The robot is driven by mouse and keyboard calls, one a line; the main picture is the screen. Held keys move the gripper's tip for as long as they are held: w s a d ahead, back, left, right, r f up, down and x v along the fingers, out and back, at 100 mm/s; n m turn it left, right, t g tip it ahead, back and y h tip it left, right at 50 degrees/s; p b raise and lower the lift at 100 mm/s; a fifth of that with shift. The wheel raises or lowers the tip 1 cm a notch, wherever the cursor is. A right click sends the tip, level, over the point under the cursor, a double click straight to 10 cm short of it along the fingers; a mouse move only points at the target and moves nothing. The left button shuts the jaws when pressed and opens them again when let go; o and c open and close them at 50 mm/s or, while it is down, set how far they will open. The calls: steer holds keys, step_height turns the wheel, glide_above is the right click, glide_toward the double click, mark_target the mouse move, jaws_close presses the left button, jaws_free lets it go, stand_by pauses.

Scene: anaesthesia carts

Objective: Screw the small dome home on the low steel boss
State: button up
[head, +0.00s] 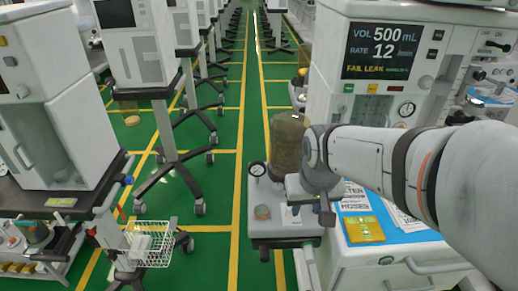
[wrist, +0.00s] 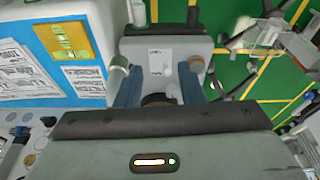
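My gripper (wrist: 160,86) is over the grey side shelf (wrist: 166,24) of the right-hand machine. Its two blue-grey fingers stand apart in the wrist view, with a dark brownish round thing (wrist: 155,99) between them. I cannot tell whether they touch it, or whether it is the small dome. A small amber-topped round piece (head: 262,212) sits on the shelf's left part in the head view. A larger brown translucent dome (head: 289,140) stands behind my gripper. I cannot make out the low steel boss for sure; my gripper and wrist hide part of the shelf.
A pressure gauge (head: 257,169) stands at the shelf's left. The machine's blue worktop (head: 375,222) with papers and a yellow card (head: 362,229) lies to the right. A wire basket (head: 150,248) is at the lower left. Green floor (head: 215,225) is clear between the cart rows.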

mark_target(262, 206)
steer(key=o, duration=0.6)
steer(key=shift+n, duration=0.7)
steer(key=w+a+f, duration=0.2)
steer(key=w+a, duration=0.1)
steer(key=w, duration=0.1)
steer(key=w+a+f+b, duration=0.1)
steer(key=w+a+f, duration=0.1)
steer(key=w+a, duration=0.1)
steer(key=w+a+f, duration=0.3)
steer(key=w, duration=0.1)
steer(key=shift+w+b, duration=0.35)
steer(key=shift+b, duration=0.05)
steer(key=shift+c, duration=0.2)
steer(key=shift+x, duration=3.9)
steer(key=shift+a, duration=0.1)
steer(key=shift+c, duration=0.3)
